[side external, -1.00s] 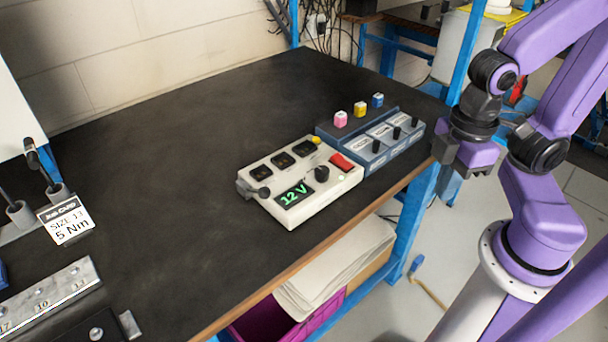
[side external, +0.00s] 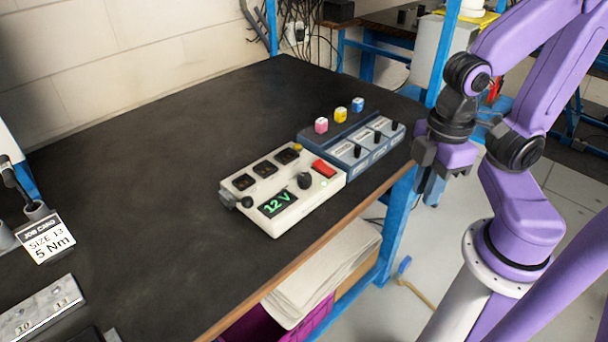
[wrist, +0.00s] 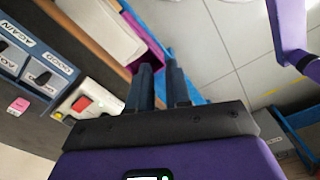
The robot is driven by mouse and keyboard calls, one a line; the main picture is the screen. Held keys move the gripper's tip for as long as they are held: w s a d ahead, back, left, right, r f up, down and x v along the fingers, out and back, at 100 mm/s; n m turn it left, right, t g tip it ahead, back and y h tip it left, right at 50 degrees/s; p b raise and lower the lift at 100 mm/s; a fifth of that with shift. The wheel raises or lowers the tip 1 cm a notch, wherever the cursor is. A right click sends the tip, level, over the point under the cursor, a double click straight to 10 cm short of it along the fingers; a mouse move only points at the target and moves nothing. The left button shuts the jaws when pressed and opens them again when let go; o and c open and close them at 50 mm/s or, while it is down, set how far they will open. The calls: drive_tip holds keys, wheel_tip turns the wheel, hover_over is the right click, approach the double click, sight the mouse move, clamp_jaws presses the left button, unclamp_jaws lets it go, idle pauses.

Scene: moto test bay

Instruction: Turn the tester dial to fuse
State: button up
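The cream tester (side external: 292,217) sits on the dark bench in the side view. Its green screen (side external: 278,202) reads 12 V. The black tester dial (side external: 304,180) is to the right of the screen, near a red rocker switch (side external: 323,168). The dial's markings are too small to read. My gripper (side external: 443,165) is right of the tester, past the bench's front edge, touching nothing. In the wrist view, my gripper (wrist: 160,66) shows two dark fingers with an empty gap between them. Part of the tester (wrist: 103,97) shows there at left; its dial cannot be made out.
A blue box (side external: 345,152) with labelled trays and black knobs stands right of the tester, between it and my gripper. Pink (side external: 321,125), yellow (side external: 341,115) and blue (side external: 358,104) cubes sit at its back. The bench's middle is clear.

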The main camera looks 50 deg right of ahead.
drive_tip(key=o, duration=0.5)
drive_tip(key=shift+w+a, duration=0.1)
drive_tip(key=shift+w, duration=0.15)
drive_tip(key=shift+o, duration=0.6)
drive_tip(key=w+a+r+m, duration=0.2)
drive_tip(key=w+m, duration=0.2)
drive_tip(key=w, duration=0.2)
drive_tip(key=w+a+r+m, duration=0.3)
drive_tip(key=w+m, duration=0.2)
drive_tip(key=w, duration=0.2)
drive_tip(key=shift+a+m, duration=0.2)
drive_tip(key=shift+m, duration=0.1)
wheel_tip(320, 180, up, 6)
drive_tip(key=m, duration=1.1)
hover_over(305, 177)
drive_tip(key=shift+h, duration=0.3)
wheel_tip(305, 177, down, 18)
drive_tip(key=shift+w+r, duration=0.1)
drive_tip(key=shift+r, duration=0.05)
drive_tip(key=c, duration=1)
